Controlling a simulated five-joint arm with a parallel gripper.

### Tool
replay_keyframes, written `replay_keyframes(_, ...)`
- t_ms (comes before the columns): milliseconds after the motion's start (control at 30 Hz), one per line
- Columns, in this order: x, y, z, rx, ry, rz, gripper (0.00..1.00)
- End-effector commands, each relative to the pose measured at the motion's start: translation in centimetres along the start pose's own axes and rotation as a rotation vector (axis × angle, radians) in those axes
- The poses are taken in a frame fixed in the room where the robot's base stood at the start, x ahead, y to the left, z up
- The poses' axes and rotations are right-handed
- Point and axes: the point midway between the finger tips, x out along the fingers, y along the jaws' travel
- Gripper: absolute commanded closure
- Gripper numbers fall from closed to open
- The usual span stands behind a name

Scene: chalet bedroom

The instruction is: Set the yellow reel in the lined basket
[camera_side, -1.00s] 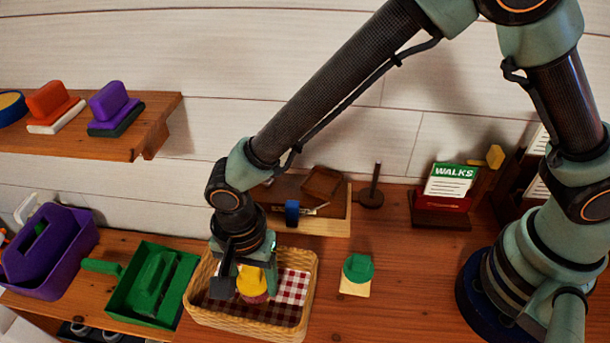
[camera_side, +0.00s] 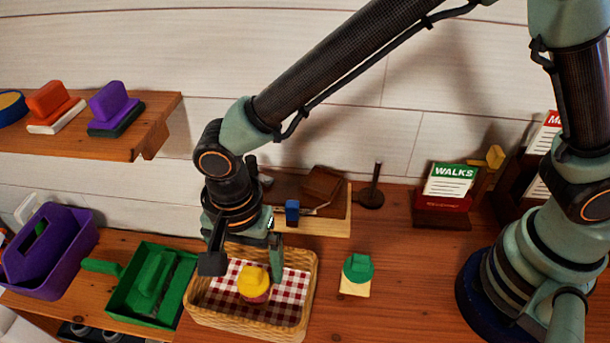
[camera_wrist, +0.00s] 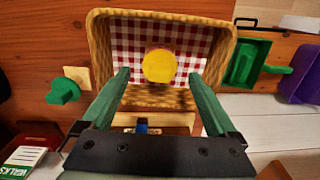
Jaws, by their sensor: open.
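The yellow reel (camera_side: 254,282) sits inside the lined basket (camera_side: 311,290), on its red-and-white checked cloth. It also shows in the wrist view (camera_wrist: 159,66), near the middle of the basket, whose wicker rim (camera_wrist: 100,45) frames it. My gripper (camera_side: 243,268) is open above the basket, its fingers spread apart. In the wrist view my gripper (camera_wrist: 164,80) has a finger on each side of the reel, and neither touches it. The reel's underside is hidden.
A green dustpan-like tray (camera_side: 190,275) stands left of the basket, with a purple caddy (camera_side: 75,245) beyond. A green-topped piece (camera_side: 358,268) stands to the right. A wooden tray (camera_side: 340,222) lies behind. Bare table lies at the right front.

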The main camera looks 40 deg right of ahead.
Motion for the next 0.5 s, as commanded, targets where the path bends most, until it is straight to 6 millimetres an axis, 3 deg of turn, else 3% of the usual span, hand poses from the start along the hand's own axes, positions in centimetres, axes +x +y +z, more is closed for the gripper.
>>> replay_keyframes(200,-4.5,-0.1,0.0,0.0,-0.001,-0.004,0.06)
replay_keyframes(500,-7.3,0.0,-0.5,-0.006,-0.001,-0.007,0.06)
